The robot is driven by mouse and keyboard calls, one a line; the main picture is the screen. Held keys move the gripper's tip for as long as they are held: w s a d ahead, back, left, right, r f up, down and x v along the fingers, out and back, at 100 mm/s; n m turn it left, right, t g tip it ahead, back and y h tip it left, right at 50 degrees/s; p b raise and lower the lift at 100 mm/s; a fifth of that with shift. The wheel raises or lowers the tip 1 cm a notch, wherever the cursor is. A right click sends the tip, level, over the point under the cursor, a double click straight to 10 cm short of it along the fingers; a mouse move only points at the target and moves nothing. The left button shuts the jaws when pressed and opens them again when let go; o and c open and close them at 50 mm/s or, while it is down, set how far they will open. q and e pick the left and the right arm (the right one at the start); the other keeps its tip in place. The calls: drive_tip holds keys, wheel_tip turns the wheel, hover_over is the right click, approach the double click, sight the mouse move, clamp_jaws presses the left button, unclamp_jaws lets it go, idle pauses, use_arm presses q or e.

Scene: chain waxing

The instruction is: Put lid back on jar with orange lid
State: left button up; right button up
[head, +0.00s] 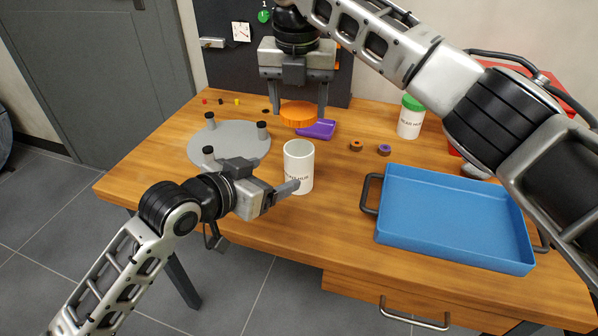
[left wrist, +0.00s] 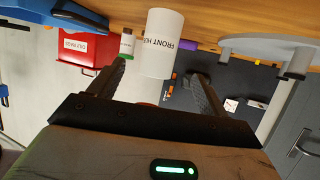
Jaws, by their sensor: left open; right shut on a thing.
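The open white jar (head: 299,160), labelled FRONT HUB, stands upright on the table without a lid. It also shows in the left wrist view (left wrist: 160,40), upside down, between my left fingers. My left gripper (head: 278,183) is open at the jar's lower left side; one finger shows in front of the jar. I cannot tell whether the fingers touch it. My right gripper (head: 299,114) is shut on the orange lid (head: 298,112), behind the jar and apart from it.
A purple scoop-like piece (head: 318,129) lies behind the jar. A grey round plate with posts (head: 225,151) is at left. A blue tray (head: 450,225) is at right. A green-lidded jar (head: 410,122) and small rings (head: 384,149) stand farther back. A red bin (left wrist: 88,48) shows in the wrist view.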

sight(300, 165)
use_arm(q)
drive_tip(key=x, duration=1)
drive_tip(key=shift+d, duration=0.1)
drive_tip(key=shift+c, duration=0.4)
drive_tip(key=c, duration=1.4)
use_arm(e)
drive_tip(key=shift+f, duration=2.5)
drive_tip(key=shift+f, duration=0.9)
drive_tip(key=shift+f, duration=0.6)
